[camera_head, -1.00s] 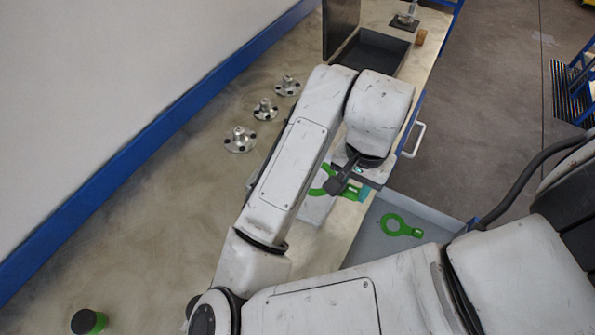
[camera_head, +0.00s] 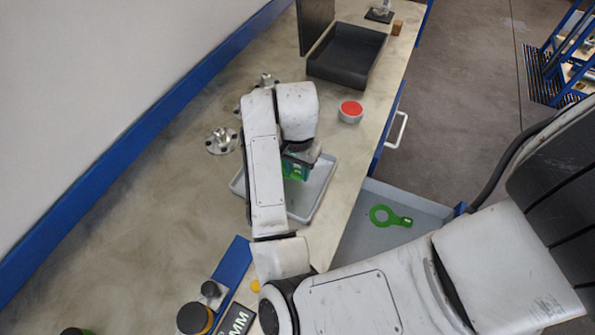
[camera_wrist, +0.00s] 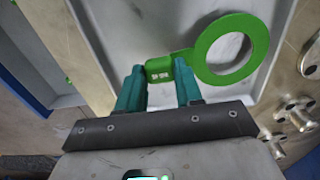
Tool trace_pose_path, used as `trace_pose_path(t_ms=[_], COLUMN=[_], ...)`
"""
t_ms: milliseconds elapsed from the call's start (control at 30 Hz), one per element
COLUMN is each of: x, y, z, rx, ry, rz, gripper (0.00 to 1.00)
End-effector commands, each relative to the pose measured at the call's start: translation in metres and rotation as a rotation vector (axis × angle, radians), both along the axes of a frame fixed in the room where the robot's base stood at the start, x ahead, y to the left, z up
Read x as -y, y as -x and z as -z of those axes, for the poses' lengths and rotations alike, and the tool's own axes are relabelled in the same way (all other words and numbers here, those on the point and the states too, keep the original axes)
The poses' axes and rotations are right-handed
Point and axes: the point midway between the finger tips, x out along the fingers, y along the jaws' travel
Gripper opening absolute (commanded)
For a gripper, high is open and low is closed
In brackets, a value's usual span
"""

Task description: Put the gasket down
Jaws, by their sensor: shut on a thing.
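My gripper (camera_wrist: 160,84) is shut on the tab of a green ring gasket (camera_wrist: 204,52). The tab lies between the two teal fingers, and the open ring sticks out to the right in the wrist view. Behind the gasket is a shallow pale grey tray (camera_wrist: 120,28). In the head view my gripper (camera_head: 296,166) is over this tray (camera_head: 310,206), and my arm hides most of the gasket. I cannot tell whether the gasket touches the tray floor. A second green gasket (camera_head: 380,216) lies in the open drawer (camera_head: 360,242).
A red-topped round tin (camera_head: 351,111) and a dark open bin (camera_head: 346,56) stand farther along the bench. Metal flanged vessels (camera_head: 221,141) stand left of my arm. A blue block (camera_head: 232,271) and a yellow-ringed dark knob (camera_head: 195,319) are near the front.

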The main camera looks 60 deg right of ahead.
Motion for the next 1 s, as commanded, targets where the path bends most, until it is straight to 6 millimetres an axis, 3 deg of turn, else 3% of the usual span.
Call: trace_pose_path(t_ms=[133,500,533,767,1000], x=[-0.001,0.000,-0.001,-0.001,-0.001], y=[0.000,0.000,0.000,0.000,0.000], z=[0.016,0.021,0.020,0.020,0.019], rx=[0.000,0.002,0.002,0.001,0.001], ry=[0.000,0.000,0.000,0.000,0.000], rz=[-0.002,-0.001,-0.001,-0.001,-0.001], gripper=[0.05,0.05,0.37,0.59,0.61])
